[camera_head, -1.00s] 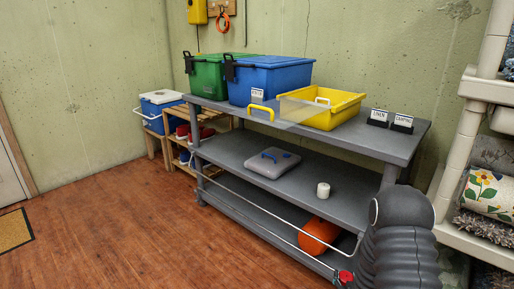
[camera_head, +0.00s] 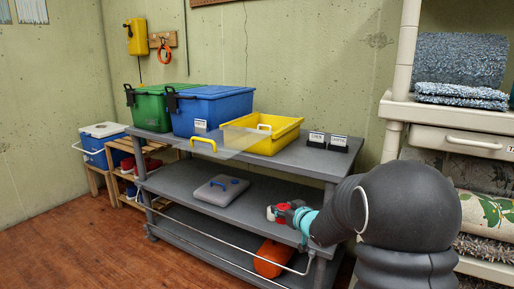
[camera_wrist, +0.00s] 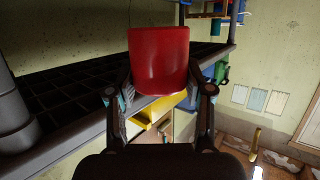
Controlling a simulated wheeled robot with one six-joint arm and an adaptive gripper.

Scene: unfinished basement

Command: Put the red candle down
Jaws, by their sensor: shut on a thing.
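The red candle (camera_wrist: 158,55) fills the upper middle of the wrist view, between the two fingers of my gripper (camera_wrist: 159,92). My gripper is shut on it. In the head view my gripper (camera_head: 290,211) is small and partly blurred, at the right part of the middle shelf (camera_head: 185,181) of the grey rack. Whether the candle touches the shelf cannot be told. A white candle (camera_head: 270,213) stands on the middle shelf just left of my gripper and is partly hidden by it.
A grey lidded case (camera_head: 215,194) lies left on the middle shelf. The top holds a green bin (camera_head: 150,108), a blue bin (camera_head: 205,118), a yellow tray (camera_head: 270,143) and two label stands (camera_head: 327,142). An orange ball-like thing (camera_head: 270,258) is below. Light shelving (camera_head: 392,130) stands right.

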